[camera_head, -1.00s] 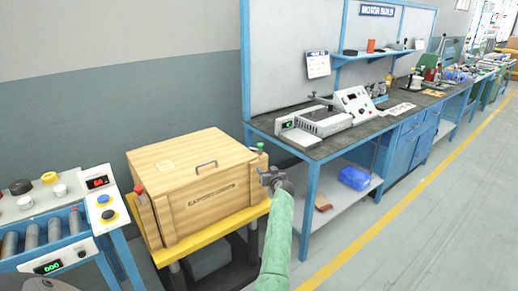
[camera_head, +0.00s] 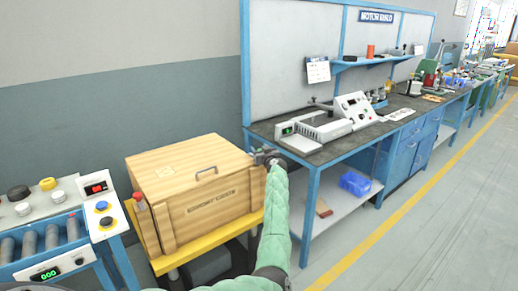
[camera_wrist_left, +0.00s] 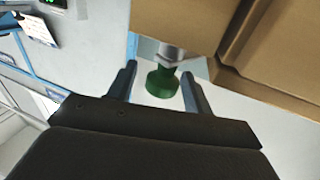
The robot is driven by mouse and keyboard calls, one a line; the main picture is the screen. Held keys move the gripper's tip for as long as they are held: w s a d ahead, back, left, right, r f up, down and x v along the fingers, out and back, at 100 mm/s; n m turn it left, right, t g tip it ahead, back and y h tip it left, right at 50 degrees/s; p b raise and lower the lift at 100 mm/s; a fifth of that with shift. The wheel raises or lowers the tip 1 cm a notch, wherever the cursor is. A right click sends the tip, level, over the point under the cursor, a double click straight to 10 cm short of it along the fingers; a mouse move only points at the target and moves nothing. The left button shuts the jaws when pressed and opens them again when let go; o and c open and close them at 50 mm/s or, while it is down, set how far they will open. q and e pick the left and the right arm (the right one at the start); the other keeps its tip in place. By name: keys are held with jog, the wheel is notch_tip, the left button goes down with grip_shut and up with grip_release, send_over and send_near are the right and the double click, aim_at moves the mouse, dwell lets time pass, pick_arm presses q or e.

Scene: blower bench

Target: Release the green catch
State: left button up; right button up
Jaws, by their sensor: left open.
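The wooden crate (camera_head: 205,190) with a metal handle on its lid stands on a yellow-topped stand. A red catch (camera_head: 138,198) is at its left front corner. In the left wrist view the green catch (camera_wrist_left: 161,84) is a round green knob on a metal stem beside the crate's edge (camera_wrist_left: 185,22). My left gripper (camera_head: 262,154) is at the crate's upper right corner and largely hides the green catch in the head view. In the left wrist view its two fingers (camera_wrist_left: 159,75) are open, one on each side of the knob, with gaps showing. My right gripper is not in view.
A blue workbench (camera_head: 310,160) with instruments stands close to the right of the crate. A roller conveyor (camera_head: 50,240) with a button panel (camera_head: 103,205) is at the left. The floor (camera_head: 430,235) at the right is clear.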

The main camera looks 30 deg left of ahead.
pick_arm(q)
jog(key=shift+w+a, duration=0.25)
jog(key=shift+a, duration=0.15)
jog(key=c, duration=1)
